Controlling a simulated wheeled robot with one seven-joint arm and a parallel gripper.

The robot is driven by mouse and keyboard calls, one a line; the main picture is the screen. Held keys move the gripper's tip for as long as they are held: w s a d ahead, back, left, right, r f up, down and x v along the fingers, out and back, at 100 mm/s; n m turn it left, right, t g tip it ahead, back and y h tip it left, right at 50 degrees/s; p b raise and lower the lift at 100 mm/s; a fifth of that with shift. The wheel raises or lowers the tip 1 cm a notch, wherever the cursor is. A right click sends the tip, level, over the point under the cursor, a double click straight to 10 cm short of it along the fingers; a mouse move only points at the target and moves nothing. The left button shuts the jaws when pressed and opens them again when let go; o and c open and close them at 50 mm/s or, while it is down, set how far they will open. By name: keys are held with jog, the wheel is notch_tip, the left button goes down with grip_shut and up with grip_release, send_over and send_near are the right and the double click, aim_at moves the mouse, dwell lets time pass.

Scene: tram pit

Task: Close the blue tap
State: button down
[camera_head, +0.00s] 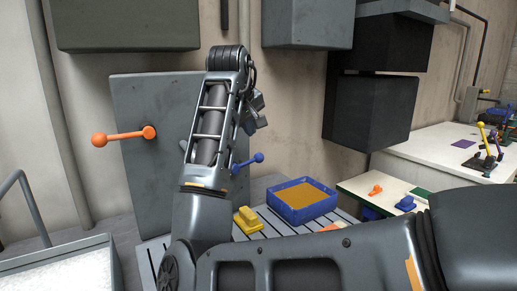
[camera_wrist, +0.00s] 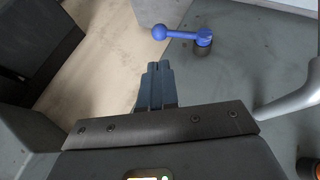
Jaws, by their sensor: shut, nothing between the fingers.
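The blue tap (camera_head: 247,162) sticks out from the grey panel (camera_head: 150,170), partly hidden behind my arm in the head view. Its round knob end points right and slightly up there. In the wrist view the blue tap (camera_wrist: 182,34) has its ball at the left and its pivot on the grey panel at the right. My gripper (camera_wrist: 157,68) is shut and empty. Its fingertips appear just below the ball in the wrist view, with a visible gap; the depth between them is hard to tell.
An orange tap (camera_head: 125,136) is on the same panel at the left. A grey lever (camera_wrist: 290,103) lies right of my gripper. Below are a blue tray (camera_head: 302,213) and a yellow block (camera_head: 247,220) on a slatted surface. Dark boxes (camera_head: 370,110) hang at the right.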

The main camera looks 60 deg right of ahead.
aim_at(258, 155)
jog(key=p+x, duration=0.2)
jog(key=x, duration=1.1)
jog(key=shift+s, duration=0.1)
